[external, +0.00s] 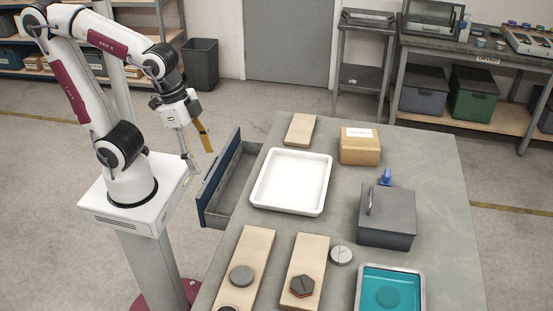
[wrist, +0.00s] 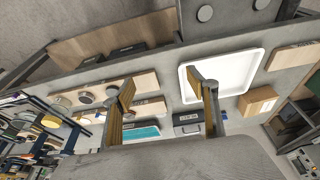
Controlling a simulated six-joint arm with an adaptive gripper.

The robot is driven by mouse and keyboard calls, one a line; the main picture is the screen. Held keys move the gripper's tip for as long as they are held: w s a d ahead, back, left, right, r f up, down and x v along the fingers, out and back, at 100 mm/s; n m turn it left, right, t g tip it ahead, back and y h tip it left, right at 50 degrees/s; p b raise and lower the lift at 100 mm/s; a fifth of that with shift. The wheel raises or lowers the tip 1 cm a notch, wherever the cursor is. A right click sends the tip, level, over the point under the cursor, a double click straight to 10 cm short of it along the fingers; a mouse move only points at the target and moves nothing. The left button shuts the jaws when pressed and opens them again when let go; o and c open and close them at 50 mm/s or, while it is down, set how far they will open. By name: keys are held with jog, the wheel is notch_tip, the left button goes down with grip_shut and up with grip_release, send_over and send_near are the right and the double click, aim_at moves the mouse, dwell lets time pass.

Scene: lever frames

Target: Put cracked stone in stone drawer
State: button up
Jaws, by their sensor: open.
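My gripper (external: 199,160) is open and empty, left of the workbench and near the open drawer. Its two fingers also show in the wrist view (wrist: 160,85). The drawer (external: 207,190) has a dark blue front and is pulled out from the bench's left side; its visible inside looks empty. A grey round stone with dark lines across its top (external: 341,255) lies on the bench beside the right wooden board. A dark hexagonal piece with a line across it (external: 303,286) lies on that board. I cannot tell for certain which is the cracked stone.
A plain grey disc (external: 242,276) lies on the left wooden board (external: 257,242). A white tray (external: 262,205) stands beside the drawer.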

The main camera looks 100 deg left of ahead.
aim_at(341, 254)
jog(key=shift+m+g+h, duration=0.3)
jog(key=shift+m+g, duration=0.2)
jog(key=shift+m, duration=0.4)
jog(key=w+d+f, duration=0.2)
jog(key=w+f, duration=0.2)
jog(key=w, duration=0.5)
jog(key=w+d+f, duration=0.1)
jog(key=w+f, duration=0.4)
jog(key=w, duration=0.4)
jog(key=w+d+f, duration=0.2)
jog(key=w+f, duration=0.2)
jog(key=w, duration=0.6)
jog(key=shift+w+d+f, duration=0.1)
jog(key=shift+d+f, duration=0.05)
jog(key=shift+d, duration=0.15)
jog(key=w, duration=0.3)
jog(key=shift+w+d+f+t, duration=0.15)
jog(key=shift+w+d+t, duration=0.15)
jog(key=shift+w+t, duration=0.1)
jog(key=shift+m+t, duration=0.5)
jog(key=shift+t, duration=0.2)
jog(key=w+r, duration=0.1)
jog(key=w, duration=0.1)
jog(key=w+r, duration=0.1)
jog(key=w, duration=0.1)
jog(key=shift+d+r, duration=0.2)
jog(key=shift+x, duration=1.3)
jog(key=shift+f, duration=0.1)
jog(key=shift+x, duration=2.5)
